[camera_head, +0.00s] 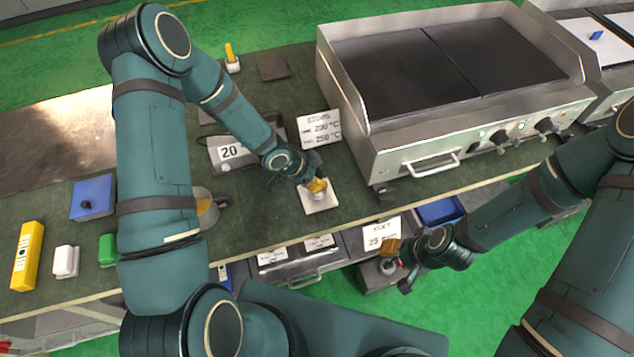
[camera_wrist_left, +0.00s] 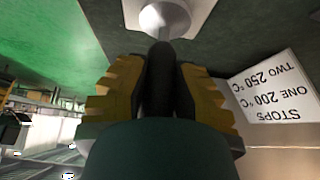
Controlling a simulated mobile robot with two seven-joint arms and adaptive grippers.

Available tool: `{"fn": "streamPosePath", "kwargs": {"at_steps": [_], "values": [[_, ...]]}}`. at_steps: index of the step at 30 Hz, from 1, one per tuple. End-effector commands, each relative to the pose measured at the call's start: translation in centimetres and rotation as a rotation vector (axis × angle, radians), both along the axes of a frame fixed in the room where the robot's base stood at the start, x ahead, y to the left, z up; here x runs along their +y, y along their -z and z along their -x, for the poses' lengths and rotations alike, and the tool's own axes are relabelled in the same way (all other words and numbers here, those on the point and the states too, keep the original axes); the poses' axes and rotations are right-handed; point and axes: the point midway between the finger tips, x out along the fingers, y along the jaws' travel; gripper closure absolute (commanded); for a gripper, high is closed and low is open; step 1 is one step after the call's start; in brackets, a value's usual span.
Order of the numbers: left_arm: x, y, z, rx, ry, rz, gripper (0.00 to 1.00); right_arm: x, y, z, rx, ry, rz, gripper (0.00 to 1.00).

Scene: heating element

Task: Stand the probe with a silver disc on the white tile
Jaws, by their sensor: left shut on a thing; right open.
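My left gripper (camera_head: 314,186) is over the white tile (camera_head: 322,203) on the dark green counter. In the left wrist view its yellow finger pads (camera_wrist_left: 160,90) are shut on the dark handle of the probe (camera_wrist_left: 160,65). The probe's silver disc (camera_wrist_left: 165,18) is at the far end of the handle, against the white tile (camera_wrist_left: 205,8). Whether the disc touches the tile I cannot tell. In the head view the fingers hide most of the probe. My right gripper (camera_head: 397,265) is open, beyond the counter's front edge.
A display reading 20 (camera_head: 231,152) stands behind the tile, with a STOPS card (camera_head: 320,127) beside it. A steel griddle (camera_head: 440,75) is to the right. A blue box (camera_head: 93,197), yellow block (camera_head: 27,255) and green block (camera_head: 107,249) are at left.

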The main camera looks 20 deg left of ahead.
Motion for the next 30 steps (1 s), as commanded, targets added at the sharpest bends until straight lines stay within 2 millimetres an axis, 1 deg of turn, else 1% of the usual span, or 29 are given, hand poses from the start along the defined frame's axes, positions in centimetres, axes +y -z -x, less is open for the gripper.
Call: {"fn": "streamPosePath", "kwargs": {"at_steps": [1, 3, 9, 13, 14, 15, 16, 26, 30], "values": [[-0.1, 0.9, 0.0, -0.001, 0.002, 0.001, 1.0, 0.0, 0.5, -0.1, -0.002, 0.001, 0.0, 0.53], [0.0, 1.3, 0.0, -0.001, 0.002, 0.0, 1.0, 0.0, 0.6, -0.1, -0.003, 0.001, 0.0, 0.53], [0.0, 1.2, -0.1, -0.002, 0.0, 0.0, 1.0, 0.0, 0.5, -0.1, -0.003, 0.001, 0.0, 0.53], [0.0, 1.5, -0.1, -0.002, 0.0, 0.0, 1.0, 0.0, 0.8, -0.1, -0.004, 0.001, 0.0, 0.53], [0.0, 1.5, 0.0, -0.002, 0.0, 0.0, 0.7, 0.0, 0.8, -0.2, -0.004, 0.001, 0.0, 0.53], [0.0, 1.4, 0.0, -0.002, 0.0, 0.0, 0.56, 0.0, 0.7, -0.2, -0.004, 0.001, 0.0, 0.53], [0.0, 1.4, 0.0, -0.002, 0.0, 0.0, 0.53, 0.0, 0.7, -0.2, -0.004, 0.001, 0.0, 0.53], [0.0, 1.3, 0.0, -0.002, 0.0, 0.0, 0.53, 0.0, 0.6, -0.1, -0.003, 0.001, 0.0, 0.53], [0.5, 0.2, 0.2, -0.002, -0.003, 0.001, 0.53, 0.0, -0.1, 0.0, -0.001, 0.0, 0.0, 0.53]]}}
